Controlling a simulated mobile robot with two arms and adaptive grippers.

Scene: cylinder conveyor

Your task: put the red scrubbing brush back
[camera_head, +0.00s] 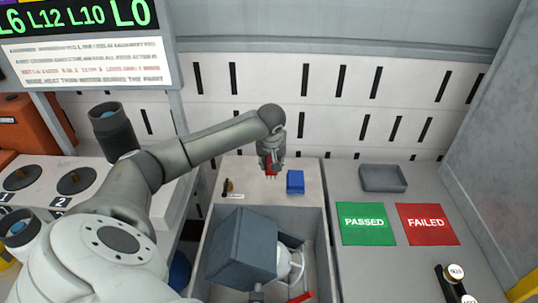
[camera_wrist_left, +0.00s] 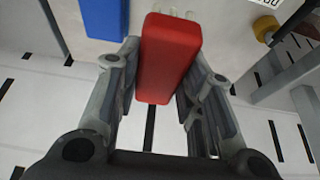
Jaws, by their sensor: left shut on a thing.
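The red scrubbing brush (camera_head: 269,169) is held in my left gripper (camera_head: 271,158), over the light shelf behind the grey bin. In the left wrist view the red block (camera_wrist_left: 167,55) sits between the two fingers of the gripper (camera_wrist_left: 163,70), with pale bristles at its far end, toward the shelf. I cannot tell whether the bristles touch the shelf. A blue brush (camera_head: 295,182) stands on the shelf just right of the red one; its blue block also shows in the left wrist view (camera_wrist_left: 105,18). My right gripper is not in view.
The grey bin (camera_head: 322,262) in front holds a dark grey box (camera_head: 240,248), a white object and a red piece. A small black and yellow item (camera_head: 228,187) lies at the shelf's left. A grey tray (camera_head: 383,178) and green (camera_head: 366,224) and red (camera_head: 427,224) mats are right.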

